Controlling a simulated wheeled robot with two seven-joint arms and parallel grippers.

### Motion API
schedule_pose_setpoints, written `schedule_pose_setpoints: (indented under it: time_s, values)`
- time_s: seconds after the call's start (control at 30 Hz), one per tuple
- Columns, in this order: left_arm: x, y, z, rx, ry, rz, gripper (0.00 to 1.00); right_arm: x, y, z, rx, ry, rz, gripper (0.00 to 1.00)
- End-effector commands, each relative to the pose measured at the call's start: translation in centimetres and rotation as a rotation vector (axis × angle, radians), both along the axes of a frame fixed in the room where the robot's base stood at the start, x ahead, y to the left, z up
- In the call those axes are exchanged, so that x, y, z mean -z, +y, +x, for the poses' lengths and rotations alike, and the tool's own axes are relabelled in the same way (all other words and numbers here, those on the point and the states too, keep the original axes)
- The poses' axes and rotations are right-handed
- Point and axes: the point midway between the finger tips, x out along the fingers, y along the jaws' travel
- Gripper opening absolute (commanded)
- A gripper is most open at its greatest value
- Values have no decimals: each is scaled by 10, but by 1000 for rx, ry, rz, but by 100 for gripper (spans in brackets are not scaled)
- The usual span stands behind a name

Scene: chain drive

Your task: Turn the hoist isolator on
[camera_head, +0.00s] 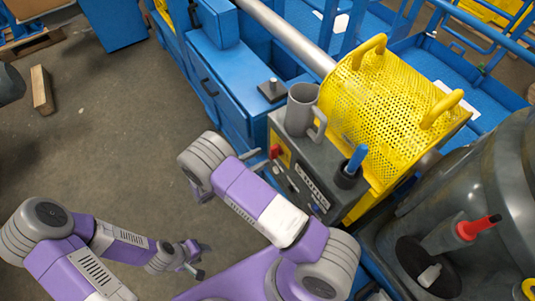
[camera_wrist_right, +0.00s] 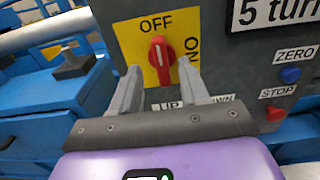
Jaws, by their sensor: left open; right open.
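The hoist isolator is a red rotary knob (camera_wrist_right: 162,58) on a yellow plate (camera_wrist_right: 129,42) on the grey control box. Its handle stands upright, in line with OFF above; ON is printed at the right side. The knob also shows small in the head view (camera_head: 275,151). My right gripper (camera_wrist_right: 158,86) is open and empty, its two fingers below and to either side of the knob, apart from it. My left gripper (camera_head: 199,262) is open and empty, low over the floor at the left.
A blue ZERO button (camera_wrist_right: 290,74) and a red STOP button (camera_wrist_right: 275,113) sit right of the isolator. A grey mug (camera_head: 301,108) and a cup with a blue handle (camera_head: 350,172) stand on the box. A yellow perforated guard (camera_head: 375,110) is behind.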

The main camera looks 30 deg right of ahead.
Motion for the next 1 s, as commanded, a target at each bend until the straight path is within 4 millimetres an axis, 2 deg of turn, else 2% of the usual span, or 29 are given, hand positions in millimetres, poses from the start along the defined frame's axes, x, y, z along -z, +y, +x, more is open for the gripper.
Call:
schedule_pose_setpoints:
  time_s: [0.1, 0.23, 0.57, 0.6, 0.67, 0.87, 0.9, 1.0]
  values:
    - [3, 0, 0, 0, 0, 0, 43, 1, -19, 1, 4, 1, 1, 45]
    - [5, 0, 0, 0, 0, 0, 43, 1, -32, 2, 3, 1, 3, 45]
    - [5, 0, 0, 0, 0, 0, 43, 0, -38, 2, 1, 1, 3, 45]
    - [5, 0, 0, 0, 0, 0, 43, 0, -38, 2, 1, 1, 3, 43]
    - [5, 0, 0, 0, 0, 0, 43, 0, -38, 2, 1, 1, 3, 34]
    - [5, 0, 0, 0, 0, 0, 43, 1, -38, 2, 2, 1, 3, 3]
    - [5, 0, 0, 0, 0, 0, 43, 1, -38, 2, 2, 1, 3, 0]
    - [5, 0, 0, 0, 0, 0, 43, 1, -38, 2, 2, 0, 4, 0]
